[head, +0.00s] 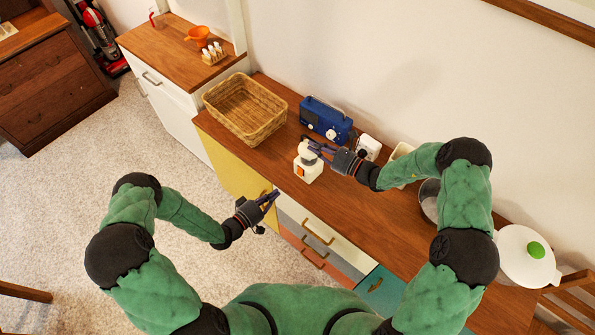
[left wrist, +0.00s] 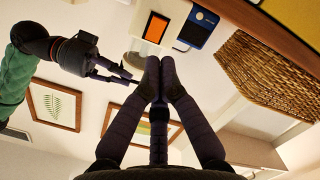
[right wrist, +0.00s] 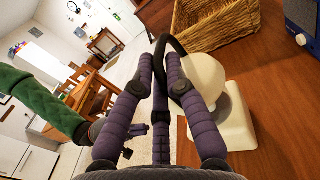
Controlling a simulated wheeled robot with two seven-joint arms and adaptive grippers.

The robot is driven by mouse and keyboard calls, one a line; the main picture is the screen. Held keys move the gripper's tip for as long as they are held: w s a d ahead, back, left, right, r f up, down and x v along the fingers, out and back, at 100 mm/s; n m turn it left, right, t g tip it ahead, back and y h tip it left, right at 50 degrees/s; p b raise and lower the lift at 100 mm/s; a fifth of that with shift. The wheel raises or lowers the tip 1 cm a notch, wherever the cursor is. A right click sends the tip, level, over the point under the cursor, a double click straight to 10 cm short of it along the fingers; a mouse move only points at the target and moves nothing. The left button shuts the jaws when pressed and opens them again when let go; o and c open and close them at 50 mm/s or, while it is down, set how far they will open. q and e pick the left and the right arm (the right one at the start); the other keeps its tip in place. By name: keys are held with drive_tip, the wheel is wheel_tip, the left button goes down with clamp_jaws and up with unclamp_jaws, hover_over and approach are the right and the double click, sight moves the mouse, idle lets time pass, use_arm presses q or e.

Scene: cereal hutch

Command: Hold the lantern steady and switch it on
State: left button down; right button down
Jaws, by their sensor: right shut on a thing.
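The lantern (head: 307,171) stands upright on the wooden counter; it is white with an orange switch (head: 300,172) on its front. In the right wrist view its round white top and base (right wrist: 236,128) show beside my fingers. My right gripper (head: 311,145) is shut on the lantern's dark curved handle (right wrist: 172,42). My left gripper (head: 273,195) is in front of the counter edge, apart from the lantern, with its fingertips together and nothing between them. In the left wrist view the orange switch (left wrist: 156,27) is just beyond these fingertips.
A wicker basket (head: 243,128) stands left of the lantern, and a blue radio (head: 326,118) behind it. A metal pot (head: 429,197) and a white lidded pot (head: 527,254) are on the right. The counter (head: 345,210) just right of the lantern is clear.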

sight(299, 174)
use_arm(q)
drive_tip(key=s+n, duration=0.1)
drive_tip(key=n, duration=0.1)
drive_tip(key=s+a+n, duration=0.1)
drive_tip(key=n, duration=0.2)
drive_tip(key=a+r+n, duration=0.1)
drive_tip(key=n, duration=0.1)
drive_tip(key=shift+s+a+n, duration=0.1)
drive_tip(key=shift+s+n, duration=0.3)
drive_tip(key=shift+w, duration=0.1)
drive_tip(key=x, duration=1.4)
drive_tip(key=shift+w+d+f, duration=0.3)
drive_tip(key=shift+d+f, duration=0.05)
drive_tip(key=shift+f, duration=0.05)
drive_tip(key=f+v, duration=0.3)
drive_tip(key=v, duration=1)
drive_tip(key=shift+s+a, duration=0.25)
drive_tip(key=shift+s, duration=0.2)
use_arm(e)
drive_tip(key=shift+s+f, duration=0.15)
drive_tip(key=shift+f, duration=0.05)
